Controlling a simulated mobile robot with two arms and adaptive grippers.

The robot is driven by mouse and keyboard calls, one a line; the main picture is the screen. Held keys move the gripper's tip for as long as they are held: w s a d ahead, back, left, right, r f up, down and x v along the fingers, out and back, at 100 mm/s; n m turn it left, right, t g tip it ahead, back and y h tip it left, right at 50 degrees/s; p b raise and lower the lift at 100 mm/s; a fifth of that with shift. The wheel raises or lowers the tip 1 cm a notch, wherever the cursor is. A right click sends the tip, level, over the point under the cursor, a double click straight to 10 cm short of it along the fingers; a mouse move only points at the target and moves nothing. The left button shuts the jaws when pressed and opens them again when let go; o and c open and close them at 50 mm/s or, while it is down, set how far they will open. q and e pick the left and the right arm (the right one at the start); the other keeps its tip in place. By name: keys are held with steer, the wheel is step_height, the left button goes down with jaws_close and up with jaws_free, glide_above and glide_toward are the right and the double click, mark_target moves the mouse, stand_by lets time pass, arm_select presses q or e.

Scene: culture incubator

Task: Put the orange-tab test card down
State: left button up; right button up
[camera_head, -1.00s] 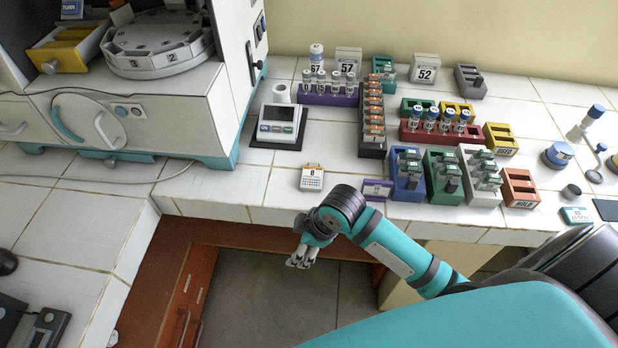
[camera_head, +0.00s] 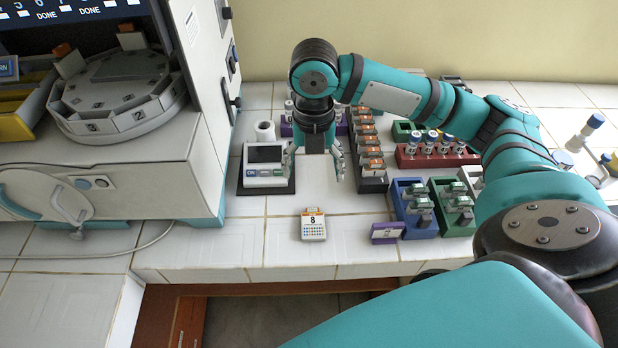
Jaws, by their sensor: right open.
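My right gripper (camera_head: 315,170) points down over the counter, between the small scale and the dark rack. Its fingers are spread, and no card shows between them. Several test cards with orange tabs (camera_head: 370,152) stand in a row in the dark rack (camera_head: 373,185), just right of the gripper. I cannot tell which of them, if any, is the task's card. My right forearm and wrist hide the rear of the counter. My left gripper is not in view.
The scale (camera_head: 265,178) is at left, beside the incubator. A purple label stand (camera_head: 387,232), a blue rack (camera_head: 415,222) and a green rack (camera_head: 456,222) are at right. White tile around the block is clear.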

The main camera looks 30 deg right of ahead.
glide_above(313, 214)
step_height(313, 214, down, 10)
steer(key=shift+f+p, duration=0.15)
steer(key=shift+p, duration=0.25)
steer(key=shift+f+p, duration=0.6)
steer(key=shift+f, duration=2.1)
steer(key=c, duration=1.1)
steer(key=shift+r, duration=0.1)
